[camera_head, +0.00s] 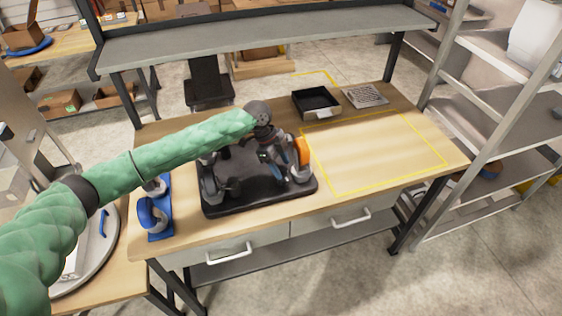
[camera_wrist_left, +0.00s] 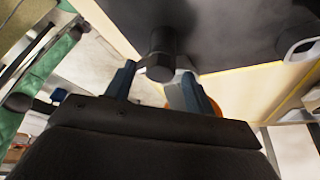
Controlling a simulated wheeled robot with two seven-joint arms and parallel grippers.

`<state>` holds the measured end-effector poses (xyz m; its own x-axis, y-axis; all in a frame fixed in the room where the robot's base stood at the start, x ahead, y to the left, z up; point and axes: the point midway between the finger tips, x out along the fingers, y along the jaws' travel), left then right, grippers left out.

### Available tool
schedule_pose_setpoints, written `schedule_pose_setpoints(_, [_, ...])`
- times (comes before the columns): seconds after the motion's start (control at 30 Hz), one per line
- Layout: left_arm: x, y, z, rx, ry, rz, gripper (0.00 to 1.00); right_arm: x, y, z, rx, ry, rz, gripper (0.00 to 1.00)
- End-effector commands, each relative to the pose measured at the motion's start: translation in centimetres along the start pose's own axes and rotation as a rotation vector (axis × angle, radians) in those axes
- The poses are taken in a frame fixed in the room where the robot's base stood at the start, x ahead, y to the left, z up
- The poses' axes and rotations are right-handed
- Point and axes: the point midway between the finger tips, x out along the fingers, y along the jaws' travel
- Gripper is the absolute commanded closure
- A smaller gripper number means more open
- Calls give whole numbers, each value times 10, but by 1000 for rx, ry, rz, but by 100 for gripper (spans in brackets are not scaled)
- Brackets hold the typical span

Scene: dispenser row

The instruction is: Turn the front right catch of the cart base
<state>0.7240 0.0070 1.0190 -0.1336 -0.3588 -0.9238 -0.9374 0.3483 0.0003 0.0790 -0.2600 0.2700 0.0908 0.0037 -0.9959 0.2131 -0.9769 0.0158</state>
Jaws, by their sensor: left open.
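The black cart base (camera_head: 250,199) lies on the wooden workbench, with grey castor-like parts standing at its corners. My left gripper (camera_head: 279,160) is over its right side and hides part of it. In the left wrist view the dark underside or plate of the cart base (camera_wrist_left: 240,35) fills the top. A dark cylindrical piece, which may be the catch (camera_wrist_left: 161,50), sticks out toward my left gripper (camera_wrist_left: 157,75). Its blue-grey fingers are open, one on each side of this piece. I cannot tell whether they touch it. My right gripper is not in view.
An orange part (camera_head: 303,150) is close to the gripper. A blue clamp-like object (camera_head: 153,214) stands left of the base. A black tray (camera_head: 316,102) and a metal grate (camera_head: 365,95) are at the back. The yellow-outlined area (camera_head: 378,155) is clear. A grey shelf (camera_head: 265,37) overhangs behind.

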Motion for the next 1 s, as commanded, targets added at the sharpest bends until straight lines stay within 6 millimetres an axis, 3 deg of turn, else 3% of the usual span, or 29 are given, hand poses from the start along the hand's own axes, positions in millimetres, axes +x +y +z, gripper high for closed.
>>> schedule_pose_setpoints(0.3, [3, 0, 0, 0, 0, 0, 46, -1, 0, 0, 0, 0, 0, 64])
schedule_pose_setpoints(0.53, [3, 0, 0, 0, 0, 0, 91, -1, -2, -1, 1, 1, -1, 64])
schedule_pose_setpoints(1.0, [2, -1, 0, 122, -1, 49, 91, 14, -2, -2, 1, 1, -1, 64])
